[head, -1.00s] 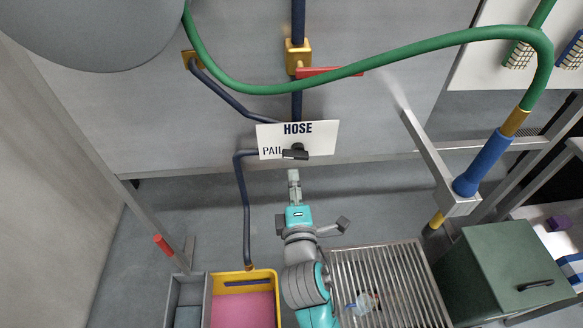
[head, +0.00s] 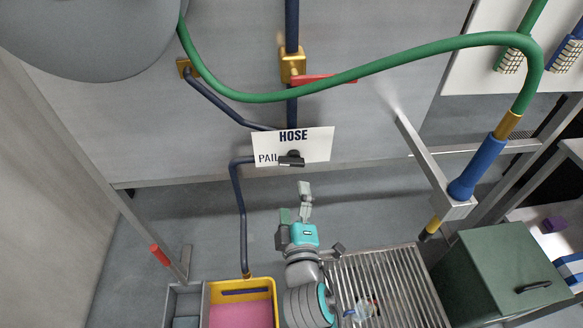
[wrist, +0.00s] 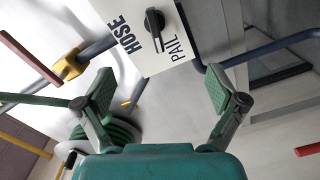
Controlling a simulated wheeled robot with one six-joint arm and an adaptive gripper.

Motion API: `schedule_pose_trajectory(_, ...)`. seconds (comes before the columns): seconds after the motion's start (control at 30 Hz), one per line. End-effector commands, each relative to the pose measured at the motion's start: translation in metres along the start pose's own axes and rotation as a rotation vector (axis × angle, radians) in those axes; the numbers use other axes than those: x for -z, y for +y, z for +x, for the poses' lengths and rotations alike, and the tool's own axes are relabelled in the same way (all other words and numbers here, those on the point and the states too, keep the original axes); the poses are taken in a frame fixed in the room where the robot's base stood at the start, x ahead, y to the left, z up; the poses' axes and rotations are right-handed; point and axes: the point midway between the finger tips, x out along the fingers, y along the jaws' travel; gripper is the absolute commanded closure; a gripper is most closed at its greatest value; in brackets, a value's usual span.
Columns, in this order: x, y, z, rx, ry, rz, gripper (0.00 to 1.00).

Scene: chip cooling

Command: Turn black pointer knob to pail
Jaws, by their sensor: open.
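A black pointer knob (head: 291,161) sits on a white label plate (head: 318,143) on the grey wall panel. The plate reads HOSE above the knob and PAIL to its left. The knob's bar lies roughly sideways in the head view; I cannot tell which end is the pointer. My gripper (head: 295,203) is below the plate, apart from the knob. In the wrist view my gripper (wrist: 160,92) is open and empty, its two fingers wide apart. The knob (wrist: 154,24) shows beyond them near the top, with the PAIL lettering at its lower right.
A dark blue pipe (head: 239,205) runs from the plate down to a yellow bin (head: 243,284). A red lever (head: 325,79) and green hose (head: 370,67) are above the plate. A metal grate (head: 385,285) and green box (head: 495,270) are at lower right.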

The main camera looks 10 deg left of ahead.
Motion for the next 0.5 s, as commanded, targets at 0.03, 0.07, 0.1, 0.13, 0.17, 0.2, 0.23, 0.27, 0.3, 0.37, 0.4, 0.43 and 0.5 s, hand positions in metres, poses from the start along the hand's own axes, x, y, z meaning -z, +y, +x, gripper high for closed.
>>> schedule_pose_trajectory(0.03,-0.002,0.002,0.001,-0.001,-0.001,0.100,0.05)
schedule_pose_trajectory(0.07,-0.002,0.002,0.002,-0.001,-0.001,0.167,0.05)
schedule_pose_trajectory(0.1,-0.003,0.003,0.003,-0.001,0.000,0.258,0.05)
schedule_pose_trajectory(0.13,-0.004,0.004,0.003,-0.001,0.000,0.325,0.05)
schedule_pose_trajectory(0.17,-0.004,0.005,0.004,-0.001,0.001,0.393,0.05)
schedule_pose_trajectory(0.2,-0.005,0.005,0.004,-0.001,0.001,0.482,0.05)
schedule_pose_trajectory(0.23,-0.005,0.006,0.005,-0.001,0.002,0.549,0.05)
schedule_pose_trajectory(0.27,-0.006,0.007,0.005,-0.001,0.002,0.616,0.05)
schedule_pose_trajectory(0.3,-0.007,0.008,0.006,0.000,0.002,0.706,0.05)
schedule_pose_trajectory(0.37,-0.008,0.009,0.007,0.000,0.003,0.839,0.05)
schedule_pose_trajectory(0.4,-0.009,0.010,0.008,0.000,0.003,0.923,0.05)
schedule_pose_trajectory(0.43,-0.010,0.011,0.008,0.000,0.004,0.982,0.05)
schedule_pose_trajectory(0.5,-0.011,0.012,0.009,0.001,0.005,1.108,0.05)
